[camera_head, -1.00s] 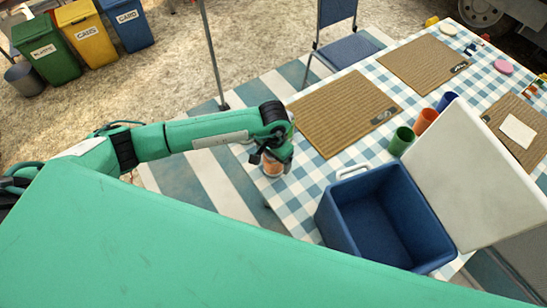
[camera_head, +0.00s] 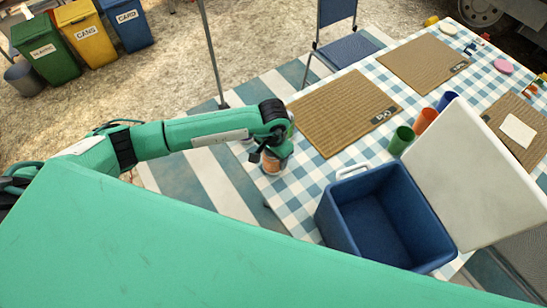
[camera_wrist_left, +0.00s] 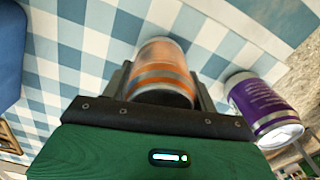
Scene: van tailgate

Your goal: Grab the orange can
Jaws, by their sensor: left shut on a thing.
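The orange can (camera_head: 272,165) is at the near left end of the checked table, with its lower part showing below my left gripper (camera_head: 268,155). In the left wrist view the orange can (camera_wrist_left: 162,72), with a silver end, sits between the fingers of my left gripper (camera_wrist_left: 163,85). The gripper is shut on it. I cannot tell whether the can still touches the table. A purple can (camera_wrist_left: 265,110) lies close beside the gripper in the left wrist view. My right gripper is not in view.
A blue cooler (camera_head: 335,215) with its pale lid (camera_head: 470,180) open stands to the right. Green, orange and blue cups (camera_head: 401,141) stand behind it. Woven mats (camera_head: 345,110) lie on the table. Labelled bins (camera_head: 85,38) stand at the far left.

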